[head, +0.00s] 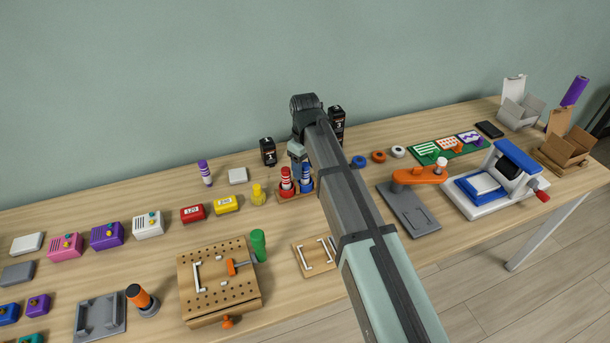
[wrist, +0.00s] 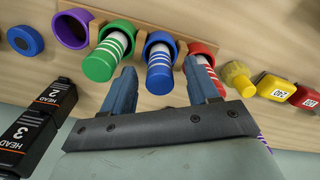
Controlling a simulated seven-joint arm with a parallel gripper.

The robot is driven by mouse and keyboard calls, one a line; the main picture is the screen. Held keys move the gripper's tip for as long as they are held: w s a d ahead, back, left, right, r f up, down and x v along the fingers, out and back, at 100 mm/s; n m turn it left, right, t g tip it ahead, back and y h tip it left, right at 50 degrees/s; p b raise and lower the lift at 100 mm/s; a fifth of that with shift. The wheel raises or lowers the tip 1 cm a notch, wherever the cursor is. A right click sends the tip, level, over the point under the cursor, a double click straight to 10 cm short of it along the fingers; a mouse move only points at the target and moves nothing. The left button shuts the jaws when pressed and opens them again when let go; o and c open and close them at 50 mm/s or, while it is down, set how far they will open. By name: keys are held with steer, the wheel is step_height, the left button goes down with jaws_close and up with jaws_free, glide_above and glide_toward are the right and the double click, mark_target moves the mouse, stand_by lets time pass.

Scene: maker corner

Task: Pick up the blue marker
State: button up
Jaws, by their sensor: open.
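The blue marker (wrist: 160,72), with white stripes, stands in a blue cup of a wooden holder (wrist: 140,36). In the wrist view it lies between the two fingertips of my gripper (wrist: 160,64). The jaws are open, with one finger on each side of it; I cannot tell whether either touches it. In the head view the blue marker (head: 307,180) is partly visible below my gripper (head: 297,166). A green marker (wrist: 108,55) and a red marker (wrist: 203,52) stand beside it in the holder. The purple cup (wrist: 72,28) looks empty.
Black boxes (wrist: 55,97) stand near the holder. A perforated wooden board (head: 220,300) lies in front.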

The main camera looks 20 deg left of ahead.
mark_target(305, 173)
step_height(305, 173, down, 3)
steer(key=shift+f, duration=0.15)
jaws_close()
stand_by(0.5)
